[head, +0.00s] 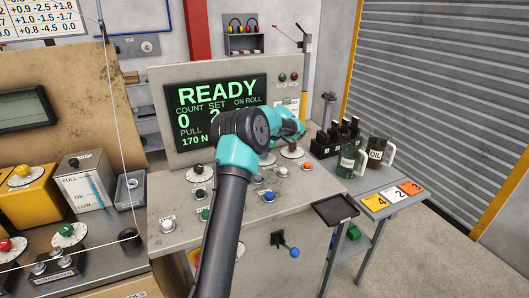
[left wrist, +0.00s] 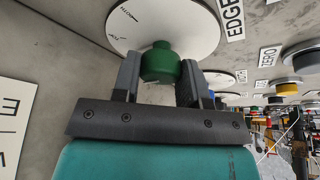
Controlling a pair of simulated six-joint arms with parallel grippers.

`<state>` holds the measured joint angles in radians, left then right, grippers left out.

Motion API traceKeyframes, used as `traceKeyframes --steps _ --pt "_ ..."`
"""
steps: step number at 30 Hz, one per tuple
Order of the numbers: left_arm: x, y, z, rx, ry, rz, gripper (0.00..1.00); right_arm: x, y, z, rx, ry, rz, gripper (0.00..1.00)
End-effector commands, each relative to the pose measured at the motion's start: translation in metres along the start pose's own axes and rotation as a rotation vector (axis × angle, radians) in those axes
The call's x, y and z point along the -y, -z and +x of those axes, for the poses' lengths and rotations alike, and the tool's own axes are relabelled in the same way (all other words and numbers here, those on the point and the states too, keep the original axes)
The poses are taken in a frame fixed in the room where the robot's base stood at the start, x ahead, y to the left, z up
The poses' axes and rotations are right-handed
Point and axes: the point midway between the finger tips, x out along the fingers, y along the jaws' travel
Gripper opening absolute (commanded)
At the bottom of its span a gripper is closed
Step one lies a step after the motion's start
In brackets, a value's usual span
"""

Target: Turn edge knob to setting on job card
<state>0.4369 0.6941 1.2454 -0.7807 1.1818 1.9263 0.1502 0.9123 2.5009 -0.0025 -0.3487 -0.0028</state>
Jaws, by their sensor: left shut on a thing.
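The edge knob (left wrist: 161,62) is green and sits on a white round dial (left wrist: 185,22) beside a sign reading EDGE (left wrist: 234,16) in the left wrist view. My left gripper (left wrist: 160,82) has one finger on each side of the knob and is shut on it. Small dial lettering shows at the upper left, but the setting is unclear. In the head view my left gripper (head: 297,130) is at the right part of the console, and it hides the knob. A white paper (head: 287,104) on the panel is too small to read. My right gripper is in neither view.
The console screen (head: 215,105) reads READY, partly covered by my arm. Several knobs and buttons cover the console top (head: 165,245). A blue-ended lever (head: 290,250) sticks out in front.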

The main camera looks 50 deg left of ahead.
Motion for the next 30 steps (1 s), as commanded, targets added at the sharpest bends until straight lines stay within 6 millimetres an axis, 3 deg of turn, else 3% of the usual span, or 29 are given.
traceKeyframes --steps 1,2,9,20,26,30 --pt "0.0 0.0 0.0 0.001 0.0 -0.001 0.16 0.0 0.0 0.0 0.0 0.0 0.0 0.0" --pt "0.0 0.0 0.0 0.001 0.0 0.0 0.42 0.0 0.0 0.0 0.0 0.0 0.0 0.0" --pt "0.0 0.0 0.0 0.001 0.0 0.0 0.65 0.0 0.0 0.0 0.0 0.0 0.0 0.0" --pt "0.0 0.0 -0.005 0.001 -0.002 0.0 0.65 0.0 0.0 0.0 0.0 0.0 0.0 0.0" --pt "0.0 0.0 -0.027 0.001 -0.004 0.0 0.65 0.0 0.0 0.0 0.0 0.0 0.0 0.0" --pt "-0.001 0.0 -0.052 0.001 -0.004 0.0 0.65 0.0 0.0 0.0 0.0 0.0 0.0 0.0"
